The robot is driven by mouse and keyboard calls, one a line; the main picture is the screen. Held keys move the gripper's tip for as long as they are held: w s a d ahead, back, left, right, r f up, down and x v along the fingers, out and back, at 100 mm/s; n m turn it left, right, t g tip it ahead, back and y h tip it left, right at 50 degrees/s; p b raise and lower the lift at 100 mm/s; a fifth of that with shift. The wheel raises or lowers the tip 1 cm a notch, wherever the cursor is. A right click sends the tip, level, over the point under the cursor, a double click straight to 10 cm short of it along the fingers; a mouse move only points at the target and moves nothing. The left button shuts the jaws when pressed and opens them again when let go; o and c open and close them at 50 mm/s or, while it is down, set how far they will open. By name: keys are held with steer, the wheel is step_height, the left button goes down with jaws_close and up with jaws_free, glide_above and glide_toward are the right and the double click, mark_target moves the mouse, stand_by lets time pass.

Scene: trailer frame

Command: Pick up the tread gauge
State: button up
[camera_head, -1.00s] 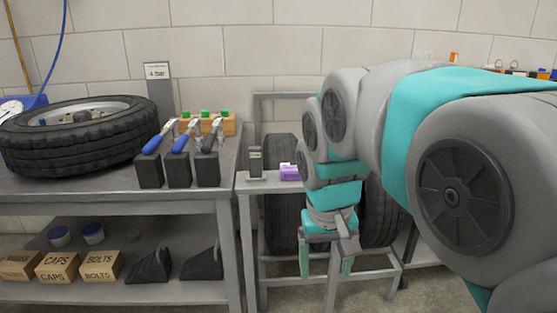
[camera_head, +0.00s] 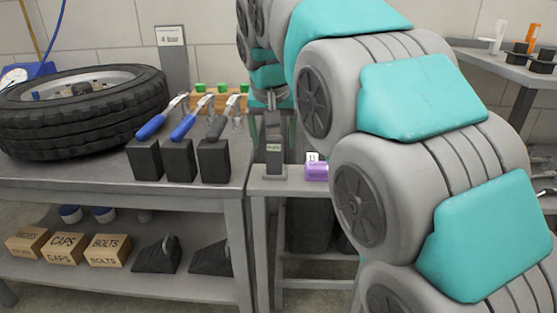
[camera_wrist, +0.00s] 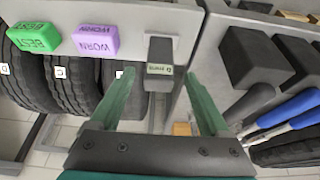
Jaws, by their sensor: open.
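The tread gauge appears to be the upright grey device with a small labelled display (camera_head: 273,155), standing on the left end of a narrow grey shelf. In the wrist view the gauge (camera_wrist: 160,52) lies ahead of and between the fingertips, its label upside down. My gripper (camera_head: 272,125) is open and empty, with its two green fingers spread. In the head view it is at the gauge, one finger to each side in the picture. I cannot tell whether either finger touches it. The arm hides the right part of the shelf in the head view.
A purple WORN block (camera_head: 316,170) stands right of the gauge; a green BEST block (camera_wrist: 33,37) shows in the wrist view. Tyres (camera_wrist: 70,85) stand below.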

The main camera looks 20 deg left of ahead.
mark_target(275, 156)
steer(key=shift+x, duration=3.1)
jaws_close()
